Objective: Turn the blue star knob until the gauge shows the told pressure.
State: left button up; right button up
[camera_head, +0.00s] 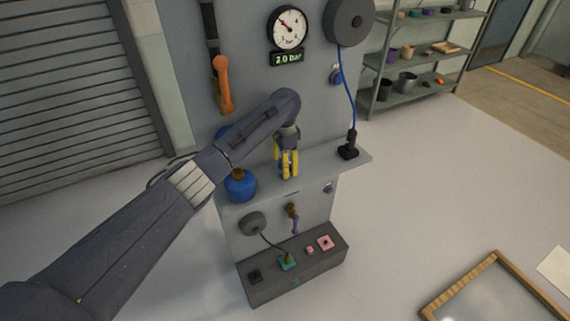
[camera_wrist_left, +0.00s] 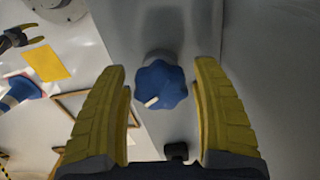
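The blue star knob (camera_wrist_left: 160,84) shows in the left wrist view, lobed, with a small white mark. My left gripper (camera_wrist_left: 160,68) is open, its yellow fingers framing the knob from either side; I see no contact. In the head view my left gripper (camera_head: 288,172) hangs fingers down before the grey panel. A blue rounded thing (camera_head: 240,185) is partly behind my arm; I cannot tell whether it is that knob. The round gauge (camera_head: 288,28) has a red needle pointing up-left. The green display (camera_head: 287,58) reads 2.0 bar. My right gripper (camera_wrist_left: 36,33) appears open, far from the knob.
A black fitting (camera_head: 348,149) stands at the shelf's right end, with a blue hose (camera_head: 351,92) above it. An orange lever (camera_head: 222,85) hangs on the panel. A dark control box (camera_head: 297,272) sits low in front. A wooden frame (camera_head: 497,258) lies at the lower right.

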pick_arm(q)
jog(key=c, duration=0.9)
jog(key=shift+c, duration=0.2)
jog(key=shift+m, duration=1.5)
jog(key=o, duration=1.2)
jog(key=shift+w, duration=0.1)
jog(key=shift+r, duration=0.15)
